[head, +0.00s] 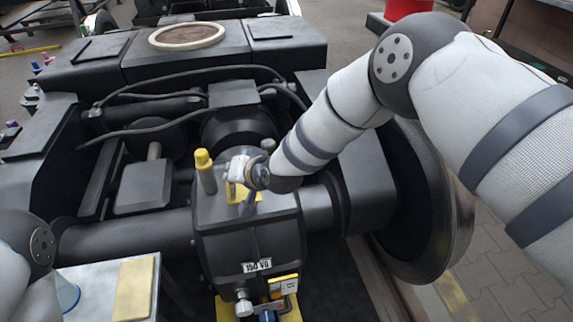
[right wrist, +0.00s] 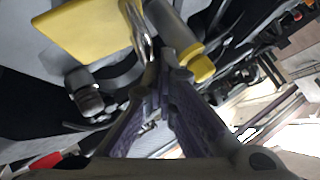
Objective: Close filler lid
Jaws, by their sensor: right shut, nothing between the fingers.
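The dark gearbox housing (head: 245,235) with a white "150 VG" label stands in the middle of the head view. A yellow plate, apparently the filler lid (head: 236,192), shows on its top, partly hidden by my right gripper (head: 246,198). In the right wrist view the yellow lid (right wrist: 90,35) fills the upper left, beside the fingertips. My right gripper (right wrist: 167,70) is shut and empty, tips near the lid's edge; I cannot tell if they touch. The lid's exact angle is unclear. My left gripper is out of view.
A grey post with a yellow cap (head: 203,160) stands just left of my right gripper. A yellow-framed fitting (head: 283,287) is on the housing's front. Hoses (head: 180,75) run behind. A wheel (head: 425,200) stands right. A small table (head: 85,285) is at lower left.

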